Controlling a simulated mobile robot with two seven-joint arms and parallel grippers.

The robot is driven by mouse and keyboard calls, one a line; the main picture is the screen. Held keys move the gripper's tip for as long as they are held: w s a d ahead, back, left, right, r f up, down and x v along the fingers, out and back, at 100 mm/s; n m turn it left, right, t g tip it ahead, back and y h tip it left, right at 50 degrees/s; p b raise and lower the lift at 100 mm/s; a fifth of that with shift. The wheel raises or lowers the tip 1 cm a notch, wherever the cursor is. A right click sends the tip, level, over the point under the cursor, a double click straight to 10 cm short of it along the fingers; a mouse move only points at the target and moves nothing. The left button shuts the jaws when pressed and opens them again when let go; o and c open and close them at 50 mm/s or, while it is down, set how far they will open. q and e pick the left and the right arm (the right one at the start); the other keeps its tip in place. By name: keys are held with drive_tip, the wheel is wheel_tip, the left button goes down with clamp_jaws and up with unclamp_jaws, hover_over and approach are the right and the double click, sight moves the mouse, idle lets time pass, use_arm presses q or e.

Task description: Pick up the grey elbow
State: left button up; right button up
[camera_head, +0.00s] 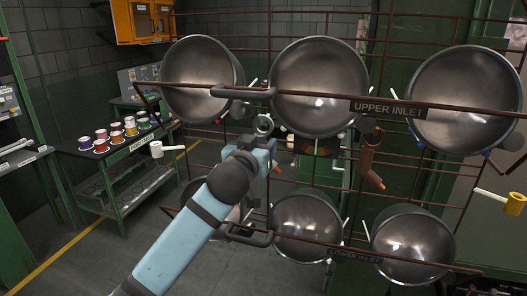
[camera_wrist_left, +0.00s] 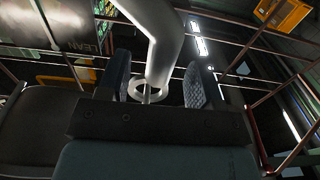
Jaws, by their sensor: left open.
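The grey elbow (camera_wrist_left: 163,45) is a smooth bent pipe in the left wrist view. It comes down from the top edge and lies between my two fingers, with a ring-shaped end near the palm. In the head view a grey ring-shaped end (camera_head: 264,126) shows just above my left gripper (camera_head: 262,146), below the upper left and middle pots. My left gripper also shows in the wrist view (camera_wrist_left: 160,84), its padded fingers open on either side of the elbow. I cannot tell whether either finger touches it. My right gripper is out of view.
Several metal pots, such as the upper middle one (camera_head: 320,85), hang on a rusty rack around the gripper. The "UPPER INLET" bar (camera_head: 390,107) crosses in front. A reddish-brown pipe piece (camera_head: 368,160) hangs to the right. A green cart (camera_head: 120,160) with coloured spools stands left.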

use_arm(q)
drive_tip(key=shift+c, duration=0.4)
drive_tip(key=c, duration=1)
drive_tip(key=shift+r, duration=0.15)
